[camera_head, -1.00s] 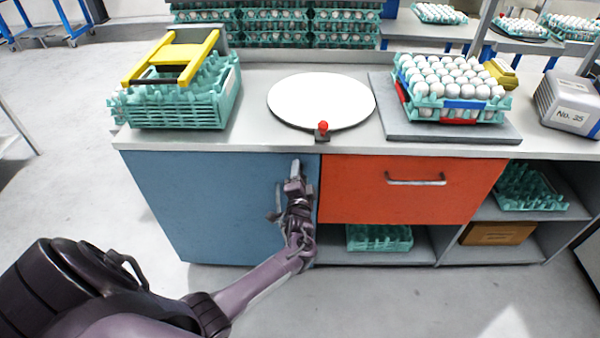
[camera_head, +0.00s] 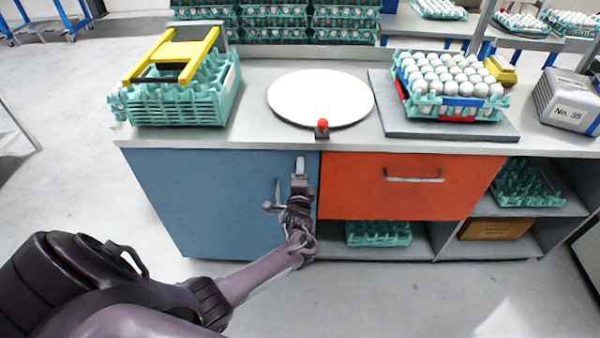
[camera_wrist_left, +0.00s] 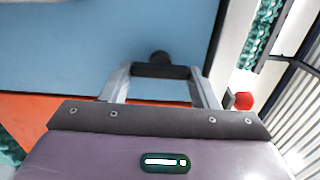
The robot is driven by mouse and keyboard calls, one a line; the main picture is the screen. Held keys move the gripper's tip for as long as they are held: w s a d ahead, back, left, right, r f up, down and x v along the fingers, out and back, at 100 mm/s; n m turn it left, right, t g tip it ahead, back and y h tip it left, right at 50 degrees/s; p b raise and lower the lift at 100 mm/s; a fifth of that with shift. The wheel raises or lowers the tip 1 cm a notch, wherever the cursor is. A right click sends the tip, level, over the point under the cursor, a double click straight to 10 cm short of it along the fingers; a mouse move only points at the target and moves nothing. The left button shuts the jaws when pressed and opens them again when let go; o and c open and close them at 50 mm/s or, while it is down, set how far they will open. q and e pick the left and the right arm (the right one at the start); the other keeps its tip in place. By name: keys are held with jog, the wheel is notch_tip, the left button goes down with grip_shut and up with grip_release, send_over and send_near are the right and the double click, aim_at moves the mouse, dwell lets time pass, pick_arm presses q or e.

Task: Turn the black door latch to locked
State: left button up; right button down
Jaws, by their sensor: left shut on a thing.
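The blue cabinet door (camera_head: 215,200) is closed at the left of the counter front. My left gripper (camera_head: 289,186) is at the door's right side, near the edge beside the orange drawer. In the left wrist view its two grey fingers straddle the black latch (camera_wrist_left: 160,71), a short dark bar with a round dark base against the blue door. The bar spans between the fingertips, and the gripper is shut on it. In the head view the gripper hides the latch, so its angle is hard to judge there. My right gripper is not in view.
The orange drawer (camera_head: 408,190) with its handle is just right of the door. A counter edge, a red knob (camera_head: 322,124) and a white disc (camera_head: 321,97) lie above. Egg trays (camera_head: 200,108) stand on the counter. The floor in front is clear.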

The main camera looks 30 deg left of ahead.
pick_arm(q)
jog(key=o, duration=1)
jog(key=shift+s, duration=0.1)
jog(key=v, duration=0.7)
jog(key=shift+s+d+p, duration=0.2)
jog(key=shift+s+p, duration=0.1)
